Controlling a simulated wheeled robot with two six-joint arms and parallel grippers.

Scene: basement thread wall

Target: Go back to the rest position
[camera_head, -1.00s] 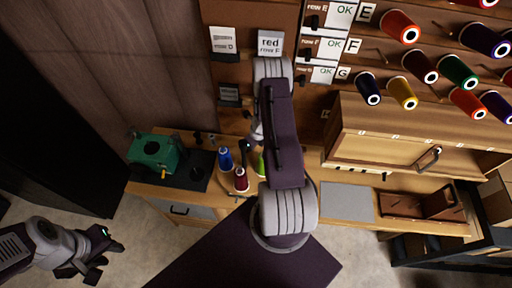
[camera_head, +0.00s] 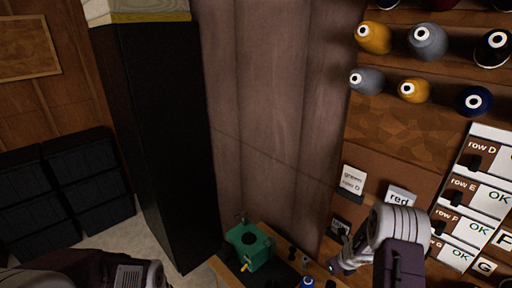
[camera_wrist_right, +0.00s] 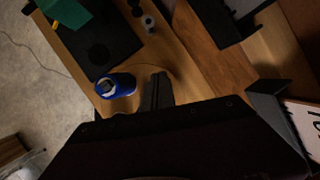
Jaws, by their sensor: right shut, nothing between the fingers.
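My right arm comes up at the lower right of the head view, in front of the thread wall. Its gripper (camera_head: 336,267) is small and partly hidden there. In the right wrist view the fingers of my right gripper (camera_wrist_right: 158,90) are together and hold nothing. They are above the wooden worktop, just right of a blue thread spool (camera_wrist_right: 115,85); I cannot tell whether they touch it. Part of my left arm shows at the bottom left of the head view; its gripper is out of the picture.
A green machine (camera_head: 247,247) stands on the worktop. Its blue spool (camera_head: 307,283) neighbour shows at the bottom edge. A tall black cabinet (camera_head: 160,130) and black drawers (camera_head: 65,185) stand left.

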